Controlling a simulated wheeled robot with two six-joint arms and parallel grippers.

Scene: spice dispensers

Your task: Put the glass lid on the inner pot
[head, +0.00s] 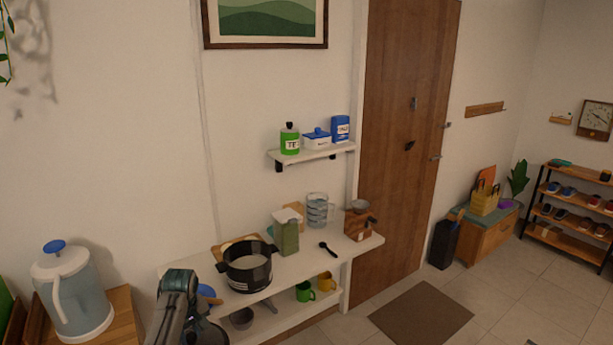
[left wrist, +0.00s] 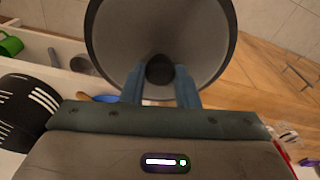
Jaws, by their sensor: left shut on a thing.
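The inner pot (head: 247,278) is black with pale markings and stands open on the white counter. Its dark, marked side shows at the left edge of the left wrist view (left wrist: 22,112). My left gripper (left wrist: 160,84) is shut on the dark knob of the glass lid (left wrist: 160,25), a round grey see-through disc with a dark rim. In the head view my left gripper (head: 188,315) is low, left of and nearer than the pot, with the lid (head: 212,335) partly hidden and cut off below. The lid is apart from the pot. My right gripper is not in view.
A green canister (head: 286,236), a glass jug (head: 318,210), a wooden grinder (head: 358,223) and a black spoon (head: 328,248) stand or lie right of the pot. Green (head: 305,291) and yellow mugs (head: 326,281) are on the lower shelf. A water jug (head: 72,295) stands at the left.

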